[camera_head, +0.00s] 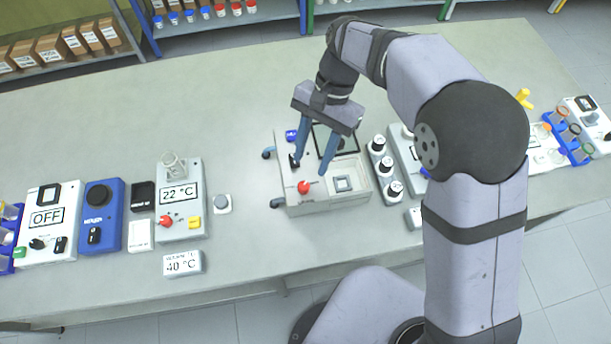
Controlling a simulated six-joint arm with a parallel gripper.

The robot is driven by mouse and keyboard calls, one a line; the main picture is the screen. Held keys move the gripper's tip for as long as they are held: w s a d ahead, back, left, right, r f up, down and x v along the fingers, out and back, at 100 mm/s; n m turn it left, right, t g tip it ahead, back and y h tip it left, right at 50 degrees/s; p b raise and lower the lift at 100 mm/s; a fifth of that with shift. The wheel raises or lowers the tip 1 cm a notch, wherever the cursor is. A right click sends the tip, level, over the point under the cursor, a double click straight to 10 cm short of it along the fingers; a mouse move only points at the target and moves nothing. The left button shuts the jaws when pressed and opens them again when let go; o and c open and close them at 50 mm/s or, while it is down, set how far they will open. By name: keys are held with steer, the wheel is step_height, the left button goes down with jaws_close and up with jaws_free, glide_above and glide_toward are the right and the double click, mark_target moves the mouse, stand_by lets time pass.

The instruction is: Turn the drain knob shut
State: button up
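My gripper (311,168) points down over a light grey unit (328,203) in the middle of the bench. Its two blue fingers are apart with nothing visible between them. The unit carries a red knob (304,187), which sits just below the fingertips in the picture. A small black knob (293,160) shows beside the left finger; I cannot tell whether they touch. A blue knob (291,135) is farther back. No label tells me which is the drain knob, and its turned position is too small to read. The fingers partly hide the unit's dark panel (347,140).
Black-and-white bottles (386,167) stand close to the unit's right. A 22 °C device (180,200) and a 40 °C sign (183,263) are farther left. The bench behind is clear.

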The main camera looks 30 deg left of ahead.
mark_target(304, 185)
steer(key=shift+p+x, duration=1.2)
steer(key=shift+x, duration=2.5)
jaws_close()
